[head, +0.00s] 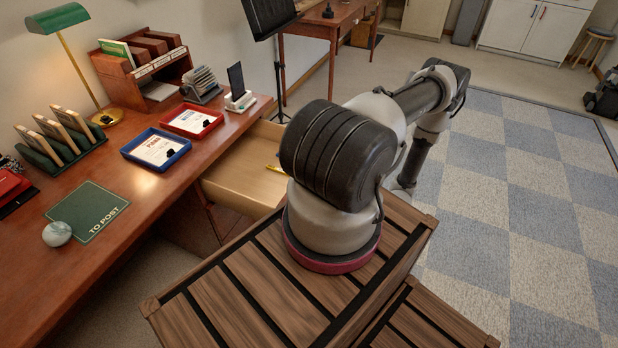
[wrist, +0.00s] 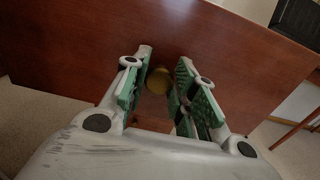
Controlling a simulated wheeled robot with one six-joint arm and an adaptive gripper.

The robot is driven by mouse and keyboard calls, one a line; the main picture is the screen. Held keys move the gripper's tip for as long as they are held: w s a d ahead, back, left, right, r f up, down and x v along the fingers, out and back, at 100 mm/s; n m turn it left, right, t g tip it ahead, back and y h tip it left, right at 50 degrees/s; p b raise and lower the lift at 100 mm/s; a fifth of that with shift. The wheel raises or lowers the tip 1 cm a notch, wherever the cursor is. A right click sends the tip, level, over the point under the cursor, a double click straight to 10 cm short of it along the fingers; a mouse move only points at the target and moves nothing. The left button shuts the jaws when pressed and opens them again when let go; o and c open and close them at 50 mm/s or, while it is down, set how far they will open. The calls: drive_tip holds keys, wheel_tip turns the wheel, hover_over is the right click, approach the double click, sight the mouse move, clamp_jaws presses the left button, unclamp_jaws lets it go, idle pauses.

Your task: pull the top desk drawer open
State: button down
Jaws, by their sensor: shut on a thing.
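The top desk drawer (head: 236,184) stands pulled out from the right end of the wooden desk, and its pale inside shows in the head view. In the wrist view its reddish-brown front (wrist: 235,65) fills much of the picture. A round brass knob (wrist: 158,80) on that front sits between my green-padded fingers. My gripper (wrist: 162,82) is shut on the knob. In the head view my arm hides the gripper, the knob and part of the drawer.
A yellow pencil (head: 276,169) lies in the drawer. The desk top (head: 130,205) holds a blue tray (head: 156,148), a red tray (head: 192,121), a green mat (head: 88,212) and a lamp (head: 72,50). A music stand (head: 281,70) stands behind. The checkered rug (head: 530,200) at right is clear.

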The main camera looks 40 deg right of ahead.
drive_tip(key=shift+v, duration=1.4)
drive_tip(key=c, duration=1.2)
unclamp_jaws()
drive_tip(key=shift+o, duration=0.2)
drive_tip(key=v, duration=1.2)
